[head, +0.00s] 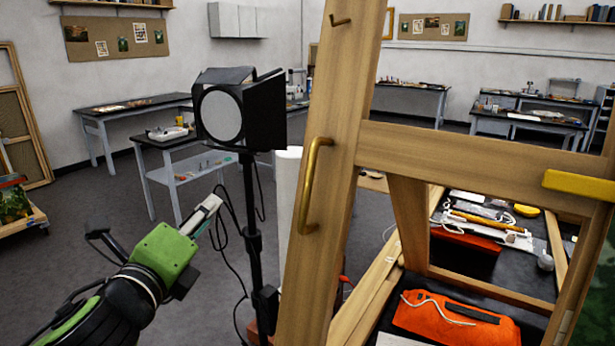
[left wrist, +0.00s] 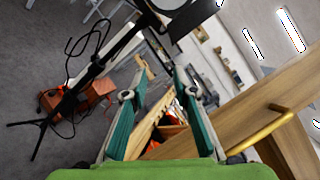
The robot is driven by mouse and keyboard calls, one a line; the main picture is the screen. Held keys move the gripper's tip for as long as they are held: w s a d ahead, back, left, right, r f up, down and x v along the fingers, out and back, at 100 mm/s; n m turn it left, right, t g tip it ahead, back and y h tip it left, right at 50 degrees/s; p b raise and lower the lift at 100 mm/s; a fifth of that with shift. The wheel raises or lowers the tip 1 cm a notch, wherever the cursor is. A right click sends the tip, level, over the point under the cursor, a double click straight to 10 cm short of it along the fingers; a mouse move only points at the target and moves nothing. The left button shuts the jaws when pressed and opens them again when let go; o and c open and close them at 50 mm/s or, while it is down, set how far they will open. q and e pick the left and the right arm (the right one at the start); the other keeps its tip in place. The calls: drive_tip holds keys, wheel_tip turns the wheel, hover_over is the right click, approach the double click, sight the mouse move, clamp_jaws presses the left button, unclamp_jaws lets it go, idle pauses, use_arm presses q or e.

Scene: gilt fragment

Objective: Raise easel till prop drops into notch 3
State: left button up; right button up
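The wooden easel (head: 335,130) fills the right half of the head view, with a left upright, a crossbar and lower rails. A brass handle (head: 311,185) is fixed to its left upright. In the left wrist view the handle (left wrist: 262,132) shows at the right, outside the fingers. My left gripper (head: 210,207) is left of the handle, apart from it. In the left wrist view the gripper (left wrist: 155,85) has its fingers spread with nothing held. A slanted wooden piece (head: 410,220) behind the crossbar may be the prop. My right gripper is out of view.
A black studio lamp (head: 240,110) on a stand, with hanging cables, stands between my left gripper and the easel. An orange bag (head: 455,322) lies within the easel's lower opening. Worktables (head: 135,103) line the back.

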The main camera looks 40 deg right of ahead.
use_arm(q)
drive_tip(key=s+d+r+m+g+h, duration=0.2)
drive_tip(key=s+r+m, duration=0.55)
drive_tip(key=s, duration=0.35)
drive_tip(key=m+g+h+p, duration=0.1)
drive_tip(key=m+p, duration=0.1)
drive_tip(key=m, duration=0.5)
approach(306, 190)
drive_tip(key=p+x, duration=0.4)
drive_tip(key=x, duration=0.5)
drive_tip(key=shift+w+d+r+p, duration=0.1)
drive_tip(key=shift+w+d+p, duration=0.15)
drive_tip(key=shift+d+p, duration=0.05)
drive_tip(key=shift+w+d, duration=0.3)
drive_tip(key=shift+d, duration=0.2)
clamp_jaws()
